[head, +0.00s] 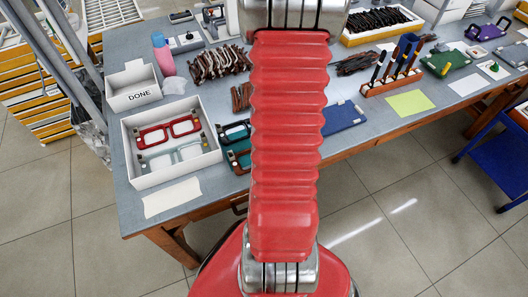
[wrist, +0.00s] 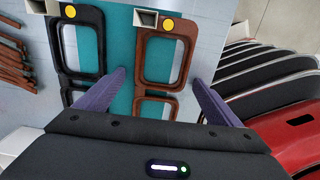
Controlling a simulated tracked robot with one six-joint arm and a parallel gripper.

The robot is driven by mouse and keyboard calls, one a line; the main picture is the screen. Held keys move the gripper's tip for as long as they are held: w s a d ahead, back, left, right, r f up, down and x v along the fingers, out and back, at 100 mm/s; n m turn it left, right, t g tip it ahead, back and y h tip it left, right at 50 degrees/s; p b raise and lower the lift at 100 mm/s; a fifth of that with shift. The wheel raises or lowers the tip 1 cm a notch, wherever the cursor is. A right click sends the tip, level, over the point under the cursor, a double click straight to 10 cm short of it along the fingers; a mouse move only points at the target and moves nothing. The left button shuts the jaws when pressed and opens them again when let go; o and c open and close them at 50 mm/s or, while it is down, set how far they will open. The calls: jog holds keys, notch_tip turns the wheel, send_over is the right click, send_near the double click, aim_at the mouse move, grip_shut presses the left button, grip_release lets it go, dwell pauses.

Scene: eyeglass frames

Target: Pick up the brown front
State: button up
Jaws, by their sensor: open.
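The brown front (wrist: 188,52) lies on a teal surface in the wrist view, with a yellow dot near its upper end. My gripper (wrist: 160,79) is open, with one purple finger on each side of the brown front's lower part. I cannot tell whether the fingers touch it or how high they are. A black front (wrist: 98,48) with a similar yellow dot lies to its left. In the head view my arm hides the gripper and the brown front.
In the head view, a white box (head: 128,168) holds a red front (head: 152,137) and a pale front (head: 160,161). A smaller DONE box (head: 140,101) stands behind it. Bundles of brown pieces (head: 218,63) lie further back. A rack of tools (head: 390,84) stands to the right.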

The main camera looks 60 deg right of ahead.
jog(key=shift+c, duration=0.7)
jog(key=c, duration=1)
jog(key=shift+c, duration=0.2)
jog(key=shift+r, duration=0.2)
notch_tip(320, 180, up, 10)
jog(key=shift+f, duration=0.15)
